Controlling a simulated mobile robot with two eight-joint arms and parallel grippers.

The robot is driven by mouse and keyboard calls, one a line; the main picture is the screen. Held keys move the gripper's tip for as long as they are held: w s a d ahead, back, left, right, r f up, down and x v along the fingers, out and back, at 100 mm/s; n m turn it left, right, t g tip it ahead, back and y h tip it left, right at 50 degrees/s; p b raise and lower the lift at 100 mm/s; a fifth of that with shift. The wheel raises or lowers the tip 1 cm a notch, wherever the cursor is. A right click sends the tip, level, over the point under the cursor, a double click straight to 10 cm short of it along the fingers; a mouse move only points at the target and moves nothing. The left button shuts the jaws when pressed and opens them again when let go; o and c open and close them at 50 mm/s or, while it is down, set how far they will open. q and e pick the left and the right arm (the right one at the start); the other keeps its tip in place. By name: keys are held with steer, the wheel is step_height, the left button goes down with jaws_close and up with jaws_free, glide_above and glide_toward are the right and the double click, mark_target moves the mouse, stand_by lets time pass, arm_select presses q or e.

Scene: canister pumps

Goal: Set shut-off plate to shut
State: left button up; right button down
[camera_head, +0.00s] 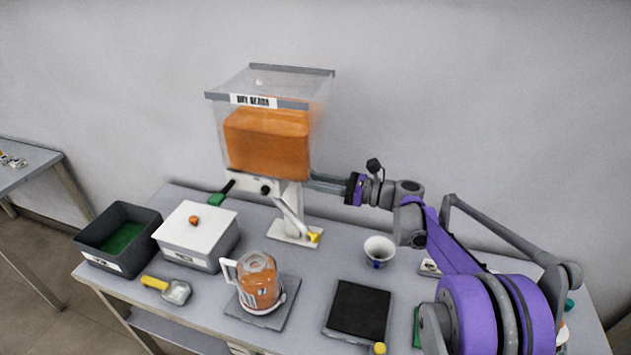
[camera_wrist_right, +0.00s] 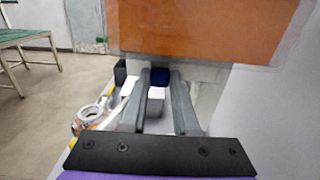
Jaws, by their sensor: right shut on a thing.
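The clear dispenser (camera_head: 270,90), labelled and holding orange contents, stands at the back of the table on a white stand (camera_head: 292,200). My right gripper (camera_head: 312,182) reaches in from the right, just below the hopper. In the right wrist view its two fingers (camera_wrist_right: 160,78) are shut on a dark blue tab (camera_wrist_right: 160,77) under the orange-filled hopper (camera_wrist_right: 205,30). This tab looks like the end of the shut-off plate. The fingers and hopper hide the rest of the plate, so its position cannot be told. My left gripper is not in view.
A jug of orange contents (camera_head: 259,283) stands on a grey pad in front. A white-lidded box (camera_head: 195,232), dark bin (camera_head: 118,240), yellow-handled scoop (camera_head: 170,289), white cup (camera_head: 379,250) and black pad (camera_head: 358,311) are around it. A lever with a yellow tip (camera_head: 313,237) hangs below the dispenser.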

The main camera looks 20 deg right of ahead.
steer(key=x, duration=0.3)
steer(key=shift+a, duration=0.1)
stand_by(0.3)
steer(key=c, duration=1)
jaws_free()
steer(key=o, duration=0.4)
steer(key=shift+w+a, duration=0.15)
steer(key=shift+c, duration=0.2)
steer(key=b+v, duration=0.1)
steer(key=v, duration=1)
steer(key=shift+b, duration=0.3)
